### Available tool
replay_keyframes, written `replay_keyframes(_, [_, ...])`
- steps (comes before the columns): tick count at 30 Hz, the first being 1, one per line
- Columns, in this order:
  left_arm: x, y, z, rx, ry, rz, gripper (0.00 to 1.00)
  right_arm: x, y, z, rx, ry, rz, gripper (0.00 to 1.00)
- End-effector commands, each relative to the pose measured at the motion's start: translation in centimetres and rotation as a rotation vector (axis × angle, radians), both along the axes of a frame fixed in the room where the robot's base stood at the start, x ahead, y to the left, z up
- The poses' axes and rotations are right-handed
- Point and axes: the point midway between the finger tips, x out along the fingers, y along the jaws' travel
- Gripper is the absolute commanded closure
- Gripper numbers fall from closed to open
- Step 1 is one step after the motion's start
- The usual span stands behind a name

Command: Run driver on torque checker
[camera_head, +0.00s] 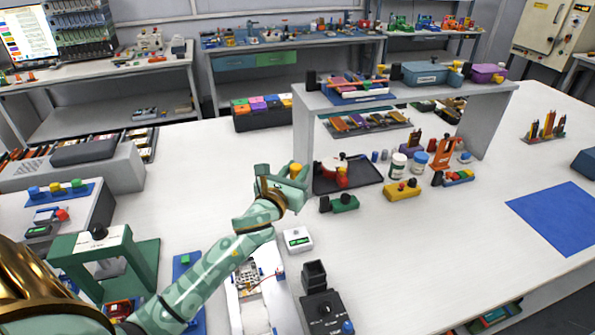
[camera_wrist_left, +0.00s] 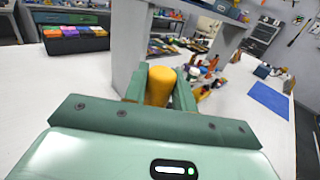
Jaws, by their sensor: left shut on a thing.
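My left gripper (camera_head: 292,180) is shut on a yellow rounded handle (camera_head: 295,169), which looks like the driver. In the left wrist view, the handle (camera_wrist_left: 159,86) stands between the two green fingers; its lower part is hidden. It is held over the white table, beside the left leg of a grey shelf. A small white box with a green display (camera_head: 298,239) sits on the table below and nearer; it may be the torque checker. A black unit with a dial and a blue knob (camera_head: 323,311) stands closer still. My right gripper is not in view.
A grey shelf (camera_head: 301,130) stands just right of the gripper, with a dark tray (camera_head: 360,180) at its foot. The table right of the white box is clear up to a blue mat (camera_head: 556,218).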

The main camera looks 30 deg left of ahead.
Motion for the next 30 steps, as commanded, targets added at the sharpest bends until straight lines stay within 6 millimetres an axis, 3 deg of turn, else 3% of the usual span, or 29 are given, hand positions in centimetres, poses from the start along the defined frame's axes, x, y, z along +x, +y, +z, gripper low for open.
replay_keyframes(2, [0.0,0.0,0.2,0.001,-0.001,-0.001,1.00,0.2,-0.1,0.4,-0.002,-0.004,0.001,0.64])
replay_keyframes(12, [0.0,0.0,-4.1,0.000,0.002,-0.001,1.00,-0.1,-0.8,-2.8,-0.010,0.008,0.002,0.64])
replay_keyframes(18, [0.0,0.0,-5.6,0.000,0.001,-0.001,1.00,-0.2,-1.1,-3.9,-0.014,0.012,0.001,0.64])
replay_keyframes(30, [0.0,0.0,-6.1,0.000,-0.001,-0.001,1.00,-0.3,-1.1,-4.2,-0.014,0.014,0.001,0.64])
